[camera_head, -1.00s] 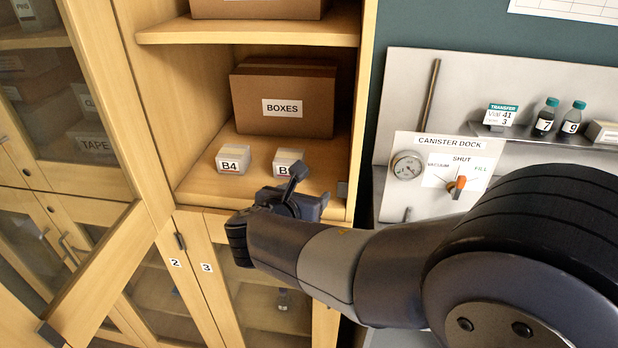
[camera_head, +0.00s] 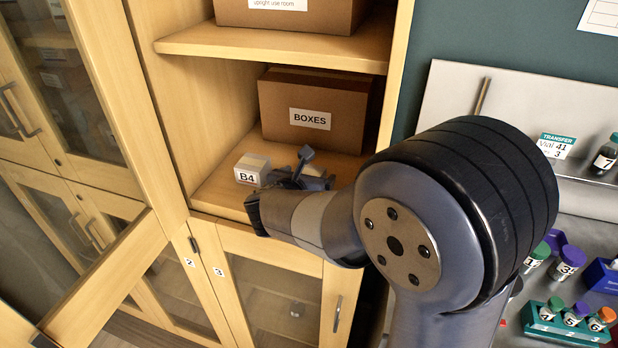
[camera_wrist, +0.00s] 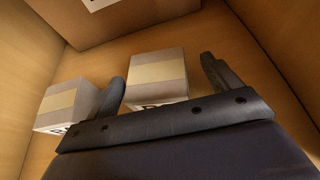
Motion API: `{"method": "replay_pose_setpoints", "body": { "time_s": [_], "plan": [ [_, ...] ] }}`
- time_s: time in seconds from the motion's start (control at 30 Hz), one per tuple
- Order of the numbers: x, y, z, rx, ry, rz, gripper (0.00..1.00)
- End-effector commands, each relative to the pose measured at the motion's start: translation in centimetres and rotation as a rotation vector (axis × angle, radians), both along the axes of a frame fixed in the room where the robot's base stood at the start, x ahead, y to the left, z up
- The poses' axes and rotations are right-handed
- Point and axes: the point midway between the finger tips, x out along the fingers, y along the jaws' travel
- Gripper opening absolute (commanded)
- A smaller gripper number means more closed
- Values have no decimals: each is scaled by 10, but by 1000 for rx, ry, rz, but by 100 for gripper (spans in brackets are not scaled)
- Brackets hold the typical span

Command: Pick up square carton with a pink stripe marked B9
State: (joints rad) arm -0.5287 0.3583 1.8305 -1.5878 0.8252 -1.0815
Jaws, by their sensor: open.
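A small square carton (camera_wrist: 158,76) with a pale band across its top sits between the two finger lines of my gripper (camera_wrist: 165,72) in the wrist view. Its label is mostly hidden by the gripper, so B9 and the pink stripe cannot be read. A second carton, marked B4 (camera_head: 251,169), stands to its left on the cabinet shelf; it also shows in the wrist view (camera_wrist: 66,107), beside the left finger. In the head view my gripper (camera_head: 301,165) is at the shelf front and hides most of the first carton. The fingers are open, with no clear contact.
A large brown box marked BOXES (camera_head: 312,108) stands behind the cartons. The upper shelf (camera_head: 275,48) is above, and an open cabinet door (camera_head: 105,282) is at left. A bench at right holds a vial rack (camera_head: 560,325) and several vials.

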Motion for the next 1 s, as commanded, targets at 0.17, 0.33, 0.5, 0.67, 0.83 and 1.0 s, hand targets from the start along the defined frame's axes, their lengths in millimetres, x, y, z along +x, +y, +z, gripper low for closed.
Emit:
{"method": "replay_pose_setpoints", "body": {
  "time_s": [0.17,0.33,0.5,0.67,0.83,1.0],
  "plan": [
    [12,-5,-5,1,0,0,85],
    [12,-5,-6,1,0,1,85],
    [12,-5,-6,1,0,1,76],
    [12,-5,-6,1,0,1,63],
    [12,-5,-6,1,0,1,49],
    [12,-5,-6,1,0,1,35]
  ]
}}
